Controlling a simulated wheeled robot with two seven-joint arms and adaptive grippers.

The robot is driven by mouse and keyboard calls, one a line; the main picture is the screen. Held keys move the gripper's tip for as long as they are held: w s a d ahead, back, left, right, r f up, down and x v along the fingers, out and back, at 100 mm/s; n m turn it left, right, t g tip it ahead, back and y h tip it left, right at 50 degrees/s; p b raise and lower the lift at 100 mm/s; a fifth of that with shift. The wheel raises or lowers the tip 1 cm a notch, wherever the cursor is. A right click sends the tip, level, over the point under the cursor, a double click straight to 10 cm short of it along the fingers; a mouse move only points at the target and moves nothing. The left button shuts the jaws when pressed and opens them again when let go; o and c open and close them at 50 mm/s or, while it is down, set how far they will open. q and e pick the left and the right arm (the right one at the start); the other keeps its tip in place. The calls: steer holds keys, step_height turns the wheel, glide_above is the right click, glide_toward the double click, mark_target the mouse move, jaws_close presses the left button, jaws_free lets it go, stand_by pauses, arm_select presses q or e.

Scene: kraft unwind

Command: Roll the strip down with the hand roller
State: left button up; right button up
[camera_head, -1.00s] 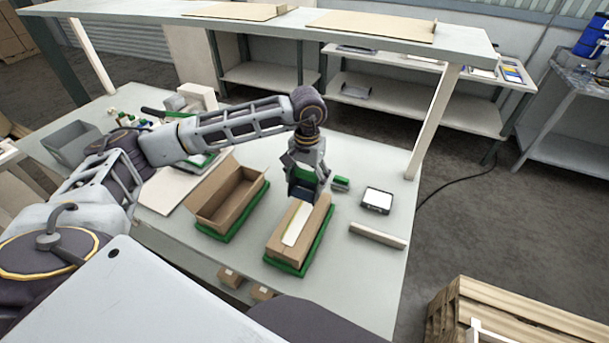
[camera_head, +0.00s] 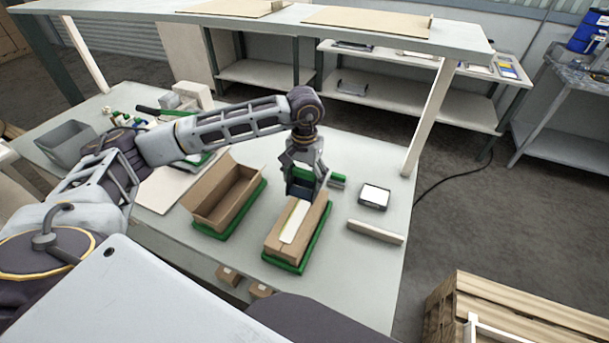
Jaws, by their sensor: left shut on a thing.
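A closed cardboard box (camera_head: 313,222) sits in a green tray (camera_head: 290,268) on the bench. A pale strip (camera_head: 293,222) lies lengthwise along the top of the box. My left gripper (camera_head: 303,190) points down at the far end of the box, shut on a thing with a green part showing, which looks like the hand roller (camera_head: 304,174). The gripper hides most of the roller and the far end of the strip. I cannot tell whether the roller touches the strip. My right gripper is not in view.
An open cardboard box (camera_head: 222,196) in another green tray stands to the left. To the right are a small green block (camera_head: 337,181), a white-topped device (camera_head: 374,196) and a pale bar (camera_head: 375,232). A grey bin (camera_head: 68,143) stands far left. A shelf (camera_head: 270,27) spans the back.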

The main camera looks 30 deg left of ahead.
arm_select(q)
steer(key=shift+f+b, duration=0.35)
steer(key=shift+f, duration=1.2)
steer(key=shift+f+b, duration=0.95)
steer(key=shift+f, duration=0.3)
steer(key=shift+f+b, duration=0.1)
steer(key=shift+b, duration=0.2)
steer(key=shift+f+b, duration=0.25)
steer(key=shift+b, duration=0.05)
